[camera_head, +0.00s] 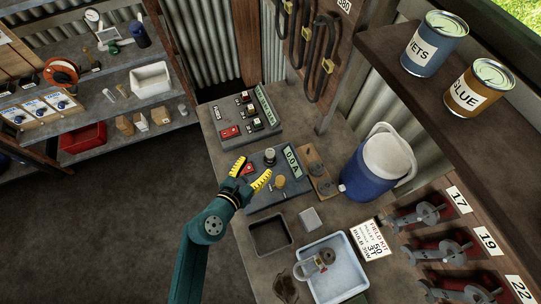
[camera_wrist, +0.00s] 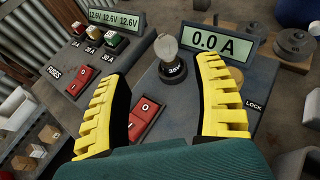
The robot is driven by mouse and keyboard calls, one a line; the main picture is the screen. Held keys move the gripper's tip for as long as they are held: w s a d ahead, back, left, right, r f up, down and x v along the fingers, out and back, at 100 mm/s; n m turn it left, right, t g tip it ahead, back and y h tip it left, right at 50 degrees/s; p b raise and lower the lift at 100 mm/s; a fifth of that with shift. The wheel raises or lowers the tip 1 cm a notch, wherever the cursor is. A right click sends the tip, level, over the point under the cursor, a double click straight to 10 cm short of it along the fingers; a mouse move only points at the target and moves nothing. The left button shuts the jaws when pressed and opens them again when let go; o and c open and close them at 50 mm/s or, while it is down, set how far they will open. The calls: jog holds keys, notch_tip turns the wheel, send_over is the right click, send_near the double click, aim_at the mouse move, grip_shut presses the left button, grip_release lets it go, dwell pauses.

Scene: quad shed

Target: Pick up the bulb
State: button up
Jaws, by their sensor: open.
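The clear glass bulb (camera_wrist: 167,47) stands upright in a dark round socket (camera_wrist: 173,72) on the grey tester box (camera_head: 262,205). In the head view the bulb (camera_head: 270,153) is small, just beyond my fingertips. My gripper (camera_head: 251,173) is open, its yellow ribbed fingers spread above the tester box's near left part. In the wrist view my gripper (camera_wrist: 158,75) shows the bulb ahead in the gap, closer to the right finger. Nothing is between the fingers. The box carries a red switch (camera_wrist: 145,110) and a display (camera_wrist: 223,42) reading 0.0 A.
The fuse box (camera_head: 240,120) lies behind the tester. A blue jug (camera_head: 362,184) stands to the right. An empty dark tray (camera_head: 252,239), a pale blue tray (camera_head: 352,282) with metal parts and a field kit card (camera_head: 368,240) lie in front. A brown shelf (camera_head: 400,75) overhangs the right side.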

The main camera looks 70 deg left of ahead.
aim_at(268, 157)
jog(key=x, duration=0.3)
jog(key=shift+w+a+f, duration=0.1)
jog(key=shift+w+a, duration=0.05)
jog(key=shift+w, duration=0.05)
jog(key=x, duration=0.3)
jog(key=b+x, duration=0.1)
jog(key=x, duration=0.1)
jog(key=shift+w+f, duration=0.4)
grip_shut()
jog(key=shift+r, duration=0.1)
